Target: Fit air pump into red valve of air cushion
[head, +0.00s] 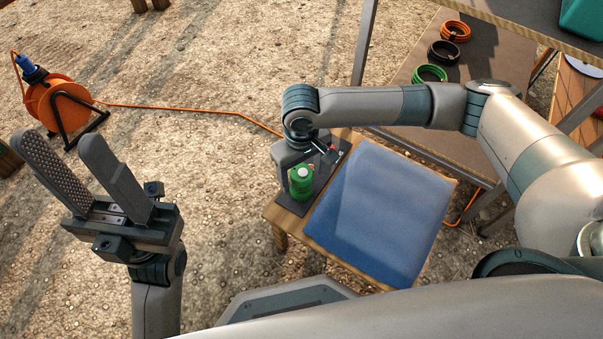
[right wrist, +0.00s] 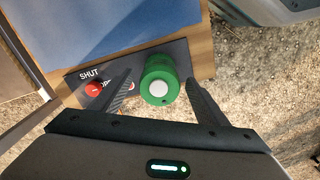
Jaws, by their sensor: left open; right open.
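The green air pump (head: 302,186), a short cylinder with a pale round top, stands upright on a dark plate at the left end of the small wooden table. In the right wrist view the pump (right wrist: 160,66) lies between the two fingers of my right gripper (right wrist: 160,78). Those fingers are open, one on each side; I cannot tell whether they touch it. A red round valve (right wrist: 93,89) is left of the pump, beside the word SHUT; a second red spot shows by my left-hand finger. The blue air cushion (head: 375,215) lies flat on the table. My left gripper (head: 56,138) is open and empty.
An orange cable reel (head: 58,102) stands on the ground at left, its cable running toward the table. Behind the table is a shelf bench (head: 405,128) with orange, black and green hose coils.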

